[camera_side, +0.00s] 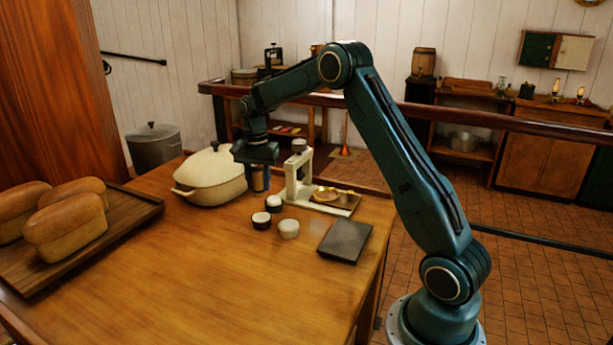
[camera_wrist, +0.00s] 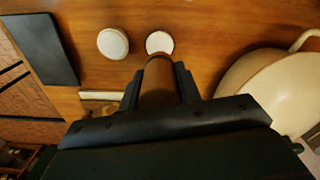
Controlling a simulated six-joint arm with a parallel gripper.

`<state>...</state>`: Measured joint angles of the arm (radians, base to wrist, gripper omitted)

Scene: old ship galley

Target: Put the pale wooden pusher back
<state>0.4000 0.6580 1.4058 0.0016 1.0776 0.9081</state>
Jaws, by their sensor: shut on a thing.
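My gripper (camera_side: 258,166) points down over the table, between the lidded cream pot and the cream stand. It is shut on a wooden cylinder, taken to be the pusher (camera_side: 259,181), which hangs upright below the jaws. In the wrist view the pusher (camera_wrist: 157,82) sits between the dark fingers and looks mid-brown rather than pale. Whether its lower end touches the table cannot be told. The cream stand (camera_side: 292,190) has an upright with an arm and a grey knob on top.
The cream pot (camera_side: 211,178) stands close left of my gripper. Small cups (camera_side: 289,229) and (camera_side: 261,221) stand in front, with another cup (camera_side: 273,204) behind. A dark slab (camera_side: 345,241) lies front right. A bread board (camera_side: 140,212) fills the left. The front middle table is clear.

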